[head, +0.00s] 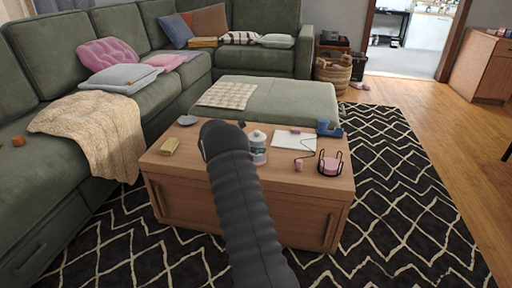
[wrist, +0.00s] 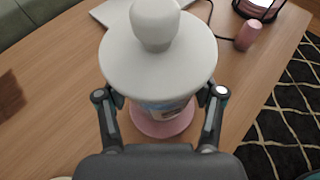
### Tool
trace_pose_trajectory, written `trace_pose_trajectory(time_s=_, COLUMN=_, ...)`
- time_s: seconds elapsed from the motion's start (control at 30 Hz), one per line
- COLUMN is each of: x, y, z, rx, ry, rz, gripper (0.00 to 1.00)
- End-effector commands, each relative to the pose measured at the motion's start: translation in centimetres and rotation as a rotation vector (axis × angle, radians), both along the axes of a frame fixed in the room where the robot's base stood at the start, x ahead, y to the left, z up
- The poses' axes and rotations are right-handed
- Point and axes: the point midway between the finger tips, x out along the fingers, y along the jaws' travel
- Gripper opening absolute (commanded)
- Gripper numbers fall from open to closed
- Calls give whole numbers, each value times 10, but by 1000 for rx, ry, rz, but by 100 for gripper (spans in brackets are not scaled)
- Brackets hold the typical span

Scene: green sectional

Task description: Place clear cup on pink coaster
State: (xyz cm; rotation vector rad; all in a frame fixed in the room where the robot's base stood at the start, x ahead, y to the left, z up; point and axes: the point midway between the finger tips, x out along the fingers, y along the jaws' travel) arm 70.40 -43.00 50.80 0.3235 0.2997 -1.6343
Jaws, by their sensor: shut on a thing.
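The clear cup has a broad white lid (wrist: 158,52) with a round knob, and a clear body (wrist: 165,106) with blue marks. It stands upright between the two fingers of my gripper (wrist: 160,98), which is shut on it. The pink coaster (wrist: 163,126) shows as a round disc directly under the cup in the wrist view. The cup hides much of it, and I cannot tell whether the two touch.
On the table (head: 190,165), a black holder with pink discs (head: 330,166), a pink cylinder (head: 298,165), a white flat item (head: 294,143) and a blue object (head: 329,129) lie right. A yellow block (head: 169,146) and grey disc (head: 188,120) lie left. An ottoman (head: 290,100) stands behind.

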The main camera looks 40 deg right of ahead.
Motion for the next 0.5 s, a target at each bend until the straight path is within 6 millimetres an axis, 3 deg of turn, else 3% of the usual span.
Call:
trace_pose_trajectory(time_s=0.37, x=0, y=0, z=-4, rx=-1, ry=-2, rz=0, gripper=25)
trace_pose_trajectory(time_s=0.4, x=0, y=0, z=-5, rx=0, ry=-2, rz=0, gripper=70)
trace_pose_trajectory(time_s=0.5, x=0, y=0, z=-4, rx=0, ry=-2, rz=0, gripper=93)
